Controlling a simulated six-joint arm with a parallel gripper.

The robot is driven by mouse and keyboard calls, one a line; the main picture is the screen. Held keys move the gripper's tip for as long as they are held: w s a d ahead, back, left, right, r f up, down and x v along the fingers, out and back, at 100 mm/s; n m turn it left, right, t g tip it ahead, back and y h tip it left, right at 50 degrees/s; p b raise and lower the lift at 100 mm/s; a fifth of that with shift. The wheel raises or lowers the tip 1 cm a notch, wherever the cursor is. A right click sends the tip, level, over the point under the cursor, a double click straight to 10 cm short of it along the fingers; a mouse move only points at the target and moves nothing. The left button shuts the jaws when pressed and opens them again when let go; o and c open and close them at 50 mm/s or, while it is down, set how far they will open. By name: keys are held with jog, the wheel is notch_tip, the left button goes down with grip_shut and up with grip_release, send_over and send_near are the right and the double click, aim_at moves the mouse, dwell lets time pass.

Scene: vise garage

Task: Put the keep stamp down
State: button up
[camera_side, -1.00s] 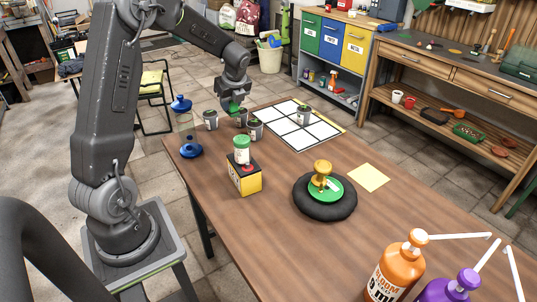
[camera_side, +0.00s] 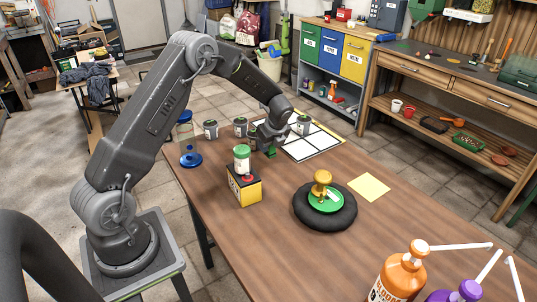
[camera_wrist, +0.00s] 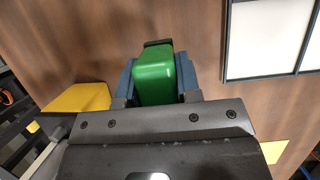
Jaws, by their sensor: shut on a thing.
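My gripper (camera_side: 272,141) is shut on a green stamp (camera_side: 271,152), low over the wooden table between the yellow box and the white grid sheet. The stamp also shows in the wrist view (camera_wrist: 156,76) as a glossy green block with a dark edge, between my blue-grey fingers. I cannot tell whether its underside touches the table. A gold-handled piece (camera_side: 321,184) stands on a green disc on a round black cushion (camera_side: 312,219), to the right and nearer the camera.
A yellow and black box (camera_side: 245,192) with a green-lidded jar (camera_side: 242,158) stands close by. Small pots (camera_side: 211,130) stand behind my gripper. The white grid sheet (camera_side: 305,147) lies behind right. A yellow note (camera_side: 369,187) and spray bottles (camera_side: 398,278) are right; bare wood lies between.

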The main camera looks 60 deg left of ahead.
aim_at(268, 154)
jog(key=shift+f, duration=1.95)
jog(key=shift+f, duration=0.1)
jog(key=o, duration=0.9)
jog(key=shift+f, duration=0.1)
